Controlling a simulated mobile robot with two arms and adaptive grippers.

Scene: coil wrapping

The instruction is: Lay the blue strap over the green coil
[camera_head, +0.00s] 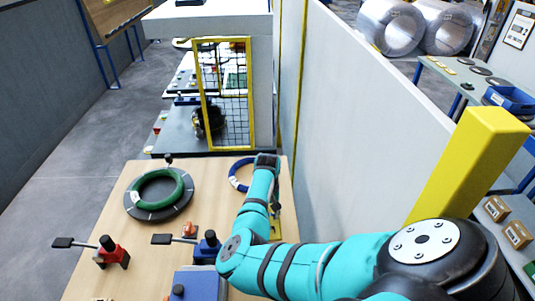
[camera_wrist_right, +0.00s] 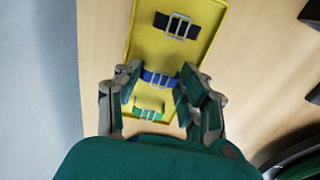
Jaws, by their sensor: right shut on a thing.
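The green coil (camera_head: 157,188) lies on a dark round plate (camera_head: 178,207) on the left half of the wooden table in the head view. The blue strap (camera_wrist_right: 160,79) has a metal buckle and is between my right gripper's fingers (camera_wrist_right: 160,86) in the right wrist view. That gripper is shut on it, over a yellow tray (camera_wrist_right: 147,47). I cannot tell whether the strap still touches the tray. In the head view my right gripper (camera_head: 277,208) is right of the coil, largely hidden by my arm. My left gripper is not in view.
The tray also holds a black strap (camera_wrist_right: 177,26) and a green strap (camera_wrist_right: 150,112). A blue coil (camera_head: 234,178) lies beside my right arm. Red (camera_head: 112,252) and blue (camera_head: 206,248) toggle clamps stand nearer. A grey wall (camera_head: 345,110) borders the table's right side.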

